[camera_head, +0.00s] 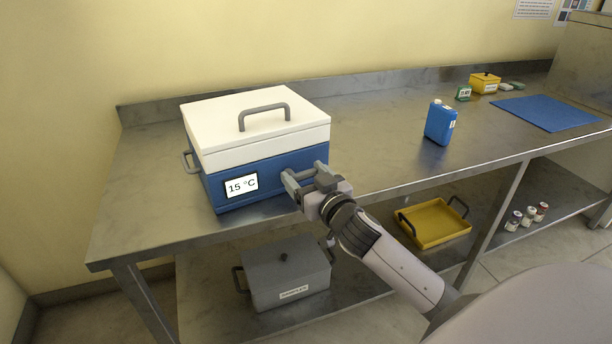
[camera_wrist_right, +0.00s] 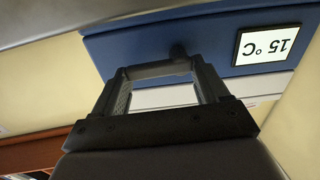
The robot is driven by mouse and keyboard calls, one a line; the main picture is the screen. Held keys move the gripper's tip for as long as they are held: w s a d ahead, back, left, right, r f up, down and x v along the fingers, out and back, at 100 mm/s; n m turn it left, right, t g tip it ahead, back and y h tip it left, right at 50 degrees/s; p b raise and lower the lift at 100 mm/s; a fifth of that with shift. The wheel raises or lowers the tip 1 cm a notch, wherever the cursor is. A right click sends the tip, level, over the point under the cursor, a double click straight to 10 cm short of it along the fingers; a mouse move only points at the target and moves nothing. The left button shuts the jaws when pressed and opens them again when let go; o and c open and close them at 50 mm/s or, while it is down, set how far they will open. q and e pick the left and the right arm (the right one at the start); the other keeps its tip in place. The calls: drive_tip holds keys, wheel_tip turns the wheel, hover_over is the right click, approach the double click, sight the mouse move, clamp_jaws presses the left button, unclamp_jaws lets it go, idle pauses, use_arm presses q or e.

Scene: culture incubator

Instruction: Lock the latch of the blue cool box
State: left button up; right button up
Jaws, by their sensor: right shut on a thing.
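The blue cool box (camera_head: 270,175) stands on the steel bench at the left, its white lid (camera_head: 245,112) down on top. Its front carries a "15 °C" label, which also shows upside down in the right wrist view (camera_wrist_right: 267,45). My right gripper (camera_head: 300,183) is at the right end of the box's front. The gripper hides most of the latch in the head view. My left gripper is out of view.
A blue bottle (camera_head: 440,122), a yellow box (camera_head: 485,83) and a blue mat (camera_head: 545,113) are farther right on the bench (camera_head: 385,165). A grey box (camera_head: 285,272) and a yellow tray (camera_head: 436,222) are on the lower shelf.

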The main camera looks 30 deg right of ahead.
drive_tip(key=n, duration=0.1)
drive_tip(key=n+p, duration=0.1)
drive_tip(key=r+n+p, duration=0.1)
drive_tip(key=n, duration=0.1)
drive_tip(key=shift+a, duration=0.25)
drive_tip(key=n, duration=0.1)
drive_tip(key=n+p, duration=0.1)
drive_tip(key=n, duration=0.1)
drive_tip(key=n+p, duration=0.1)
drive_tip(key=shift+a+r+n, duration=0.3)
drive_tip(key=shift+a+n, duration=0.05)
drive_tip(key=shift+n, duration=0.05)
drive_tip(key=n, duration=0.2)
drive_tip(key=a+n+p, duration=0.1)
drive_tip(key=n, duration=0.1)
drive_tip(key=shift+w+r+n, duration=0.1)
drive_tip(key=shift+n, duration=0.2)
drive_tip(key=shift+a+n+p, duration=0.2)
drive_tip(key=shift+n+p, duration=0.1)
drive_tip(key=shift+n, duration=0.8)
drive_tip(key=shift+a+n+p, duration=0.2)
drive_tip(key=shift+n+p, duration=0.05)
drive_tip(key=shift+n, duration=0.85)
drive_tip(key=o, duration=1.1)
drive_tip(key=shift+c, duration=0.2)
drive_tip(key=shift+f, duration=0.2)
